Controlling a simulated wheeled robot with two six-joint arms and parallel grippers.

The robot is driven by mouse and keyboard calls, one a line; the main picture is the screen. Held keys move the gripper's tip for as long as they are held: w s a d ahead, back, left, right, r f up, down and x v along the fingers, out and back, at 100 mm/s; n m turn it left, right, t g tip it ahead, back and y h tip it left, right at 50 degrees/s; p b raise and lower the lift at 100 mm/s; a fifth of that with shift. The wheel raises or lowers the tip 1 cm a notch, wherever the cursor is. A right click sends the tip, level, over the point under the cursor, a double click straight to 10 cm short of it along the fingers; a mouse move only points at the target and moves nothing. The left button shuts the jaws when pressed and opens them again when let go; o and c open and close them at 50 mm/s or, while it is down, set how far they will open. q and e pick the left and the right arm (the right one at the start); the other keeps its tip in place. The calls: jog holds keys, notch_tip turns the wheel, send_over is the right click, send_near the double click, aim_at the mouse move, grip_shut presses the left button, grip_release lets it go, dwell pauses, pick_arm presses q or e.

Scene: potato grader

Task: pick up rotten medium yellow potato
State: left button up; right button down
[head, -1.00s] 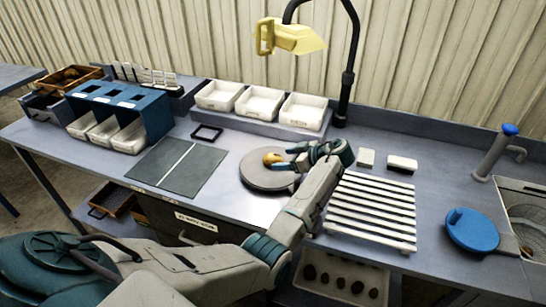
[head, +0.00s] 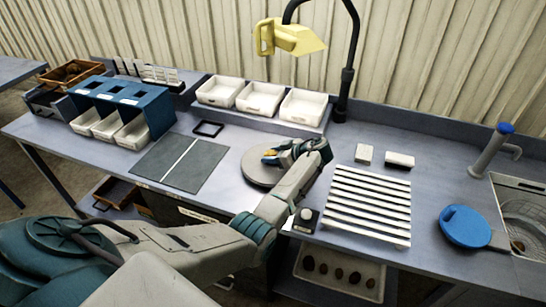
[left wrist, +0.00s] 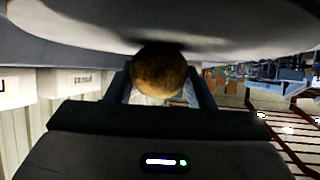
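A yellow-brown, roughly round potato (head: 269,154) is at the round grey disc (head: 255,172) on the bench, mostly hidden by my left gripper in the head view. My left gripper (head: 274,154) reaches low over the disc from the right. In the left wrist view the potato (left wrist: 158,72) sits between the two fingers (left wrist: 160,88), with dark brown mottling on its skin. The fingers stand close on both sides of it; I cannot tell whether they press on it. The disc surface fills the top of that view. My right gripper is not in view.
A white slatted rack (head: 370,205) stands right of my forearm. White bins (head: 262,100) line the back, and a blue sorter (head: 122,108) stands left. A dark two-part mat (head: 180,162) lies left of the disc. A yellow lamp (head: 290,37) hangs above.

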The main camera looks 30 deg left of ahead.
aim_at(273, 154)
pick_arm(q)
jog(key=c, duration=0.3)
jog(key=shift+r, duration=0.1)
jog(key=shift+c, duration=0.2)
jog(key=shift+r+b, duration=0.45)
jog(key=shift+b, duration=0.1)
jog(key=shift+s+d+r+b, duration=0.1)
jog(key=shift+s+r+b, duration=0.05)
jog(key=shift+r+b, duration=0.35)
jog(key=shift+s+d+r+b, duration=0.1)
jog(key=shift+s+r+b, duration=0.05)
jog(key=shift+r+b, duration=0.3)
jog(key=s+d+r+b, duration=0.2)
jog(key=s+d+b, duration=0.2)
jog(key=s+d, duration=0.5)
jog(key=s, duration=0.3)
jog(key=shift+s+b, duration=0.15)
jog(key=shift+b, duration=0.2)
